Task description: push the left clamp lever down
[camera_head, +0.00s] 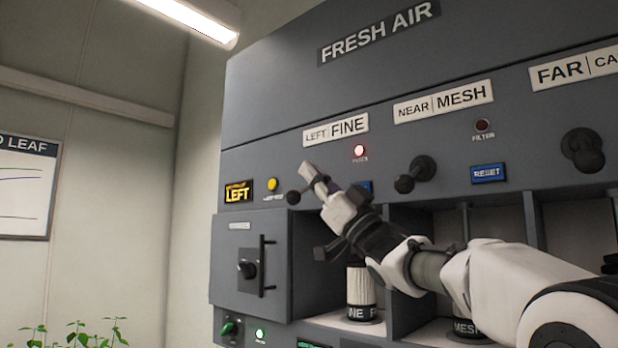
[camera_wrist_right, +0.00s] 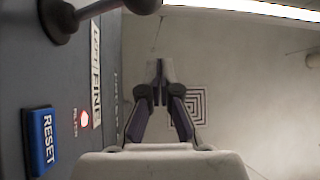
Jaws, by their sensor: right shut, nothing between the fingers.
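The left clamp lever sits on the dark grey panel below the LEFT|FINE label (camera_head: 336,129). Its dark ball knob (camera_head: 293,197) shows in the head view just below and left of my right gripper (camera_head: 308,168), which hides most of its stem and base. In the right wrist view the lever (camera_wrist_right: 62,20) sticks out from the panel at the top left, its ball cut by the top edge. My right gripper's fingers (camera_wrist_right: 158,80) are shut and empty there, apart from the lever in that picture. I cannot tell whether they touch. My left gripper is not in view.
The NEAR|MESH lever (camera_head: 404,184) and the far lever (camera_head: 587,160) stand to the right. A lit red lamp (camera_head: 360,150) is above my right arm. A blue RESET button (camera_wrist_right: 42,141) is on the panel. Filter canisters (camera_head: 361,287) stand in open bays below.

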